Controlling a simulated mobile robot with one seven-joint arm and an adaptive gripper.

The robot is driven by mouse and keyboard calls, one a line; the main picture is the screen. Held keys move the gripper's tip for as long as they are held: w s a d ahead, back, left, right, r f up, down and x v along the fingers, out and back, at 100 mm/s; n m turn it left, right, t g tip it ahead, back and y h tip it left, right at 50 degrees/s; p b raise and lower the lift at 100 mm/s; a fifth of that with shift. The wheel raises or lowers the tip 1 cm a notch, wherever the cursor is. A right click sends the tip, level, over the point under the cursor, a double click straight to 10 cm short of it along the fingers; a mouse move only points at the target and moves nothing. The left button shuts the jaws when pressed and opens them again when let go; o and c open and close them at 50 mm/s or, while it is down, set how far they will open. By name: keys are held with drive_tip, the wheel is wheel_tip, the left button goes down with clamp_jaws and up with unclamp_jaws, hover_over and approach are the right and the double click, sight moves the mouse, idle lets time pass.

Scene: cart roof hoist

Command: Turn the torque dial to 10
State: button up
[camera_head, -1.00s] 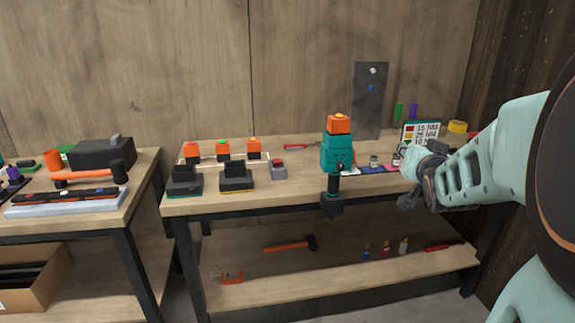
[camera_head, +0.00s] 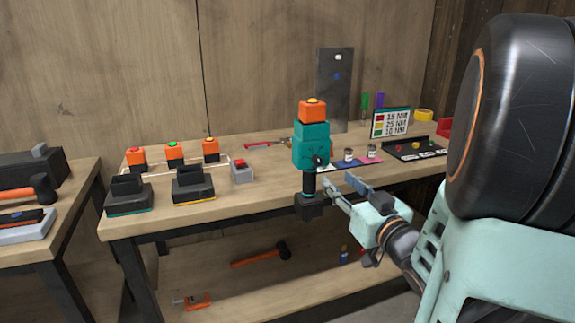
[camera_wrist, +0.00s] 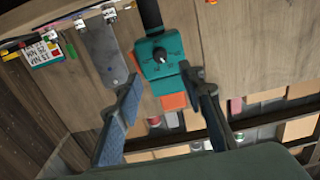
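The teal power tool (camera_head: 312,146) stands upright at the table's front edge, with an orange battery (camera_head: 313,111) on top and a black lower end. Its black torque dial (camera_head: 318,160) is on the side of the teal body. The dial (camera_wrist: 159,54) also shows in the wrist view, with a pointer knob and small marks too small to read. My gripper (camera_head: 342,188) is open and empty, just right of the tool's lower part. In the wrist view my gripper (camera_wrist: 163,85) has its fingers spread, with the tool beyond and between them, apart from the dial.
A sign (camera_head: 391,122) lists 15, 25 and 10 NM beside red, yellow and green squares. Black chargers (camera_head: 193,183), a grey box with a red button (camera_head: 242,171) and a dark tray (camera_head: 416,148) share the table. A grey panel (camera_head: 334,90) stands behind.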

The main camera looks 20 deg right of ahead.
sight(319, 163)
drive_tip(key=w, duration=1)
drive_tip(key=shift+a, duration=0.15)
drive_tip(key=shift+c, duration=0.3)
clamp_jaws()
